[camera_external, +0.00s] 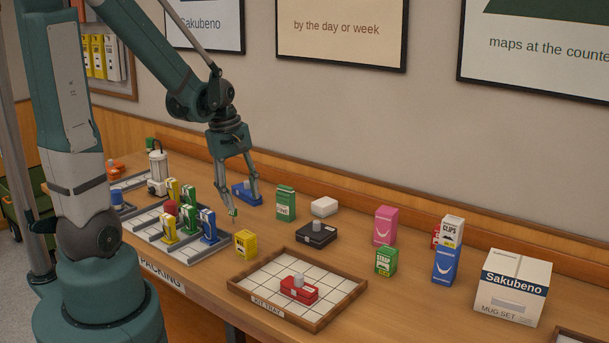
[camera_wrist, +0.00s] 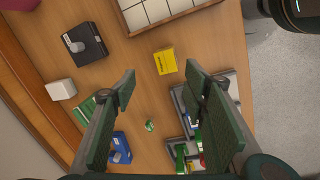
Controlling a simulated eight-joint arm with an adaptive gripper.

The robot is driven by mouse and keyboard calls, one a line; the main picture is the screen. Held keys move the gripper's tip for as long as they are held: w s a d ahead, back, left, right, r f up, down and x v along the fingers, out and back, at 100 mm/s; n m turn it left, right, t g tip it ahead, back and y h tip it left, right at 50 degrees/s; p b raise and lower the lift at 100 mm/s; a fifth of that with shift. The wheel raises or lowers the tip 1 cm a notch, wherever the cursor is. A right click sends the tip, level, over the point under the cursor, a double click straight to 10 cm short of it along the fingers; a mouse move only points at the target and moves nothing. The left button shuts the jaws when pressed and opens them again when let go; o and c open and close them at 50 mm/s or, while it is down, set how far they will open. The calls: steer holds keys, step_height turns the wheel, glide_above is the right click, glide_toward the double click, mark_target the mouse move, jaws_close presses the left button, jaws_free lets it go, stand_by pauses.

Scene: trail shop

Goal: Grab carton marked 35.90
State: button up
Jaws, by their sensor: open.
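No mark reading 35.90 is legible, so I cannot tell which carton bears it. Loose cartons in the external view are a yellow one (camera_external: 246,244), a green one (camera_external: 286,204), a green "STRAP" one (camera_external: 386,262), a pink one (camera_external: 385,226), a blue one (camera_external: 444,266) and a white "CLIPS" one (camera_external: 452,232). Yellow, green and blue cartons (camera_external: 208,226) stand in the divided rack. My gripper (camera_external: 245,206) is open and empty above the table, behind the yellow carton. In the wrist view, the yellow carton (camera_wrist: 165,60) lies ahead of my open gripper (camera_wrist: 161,84).
A wooden kit tray (camera_external: 344,304) holds a red box (camera_external: 299,290). A black box (camera_external: 316,236), white block (camera_external: 324,206) and blue box (camera_external: 241,193) lie nearby. A large mug-set box (camera_external: 513,286) stands right. A small green item (camera_wrist: 149,125) shows below my fingers.

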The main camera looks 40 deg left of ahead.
mark_target(244, 233)
steer(key=f+n, duration=0.1)
steer(key=f, duration=0.1)
steer(key=a+f+n+g+b, duration=0.1)
steer(key=f, duration=0.2)
steer(key=f+n, duration=0.1)
steer(key=f, duration=0.1)
steer(key=shift+w+a+f+n+g+h+b, duration=0.15)
steer(key=shift+w+f+n+g+h+b, duration=0.15)
steer(key=shift+b, duration=0.05)
steer(key=shift+d+f+b, duration=0.25)
steer(key=shift+f+b, duration=0.05)
steer(key=shift+f, duration=1)
steer(key=shift+f, duration=0.1)
steer(key=shift+d+f+b, duration=0.2)
steer(key=shift+f+b, duration=0.2)
steer(key=shift+f, duration=0.85)
steer(key=shift+d+f+b, duration=0.2)
steer(key=shift+f+b, duration=0.2)
steer(key=shift+f, duration=0.8)
steer(key=c, duration=1)
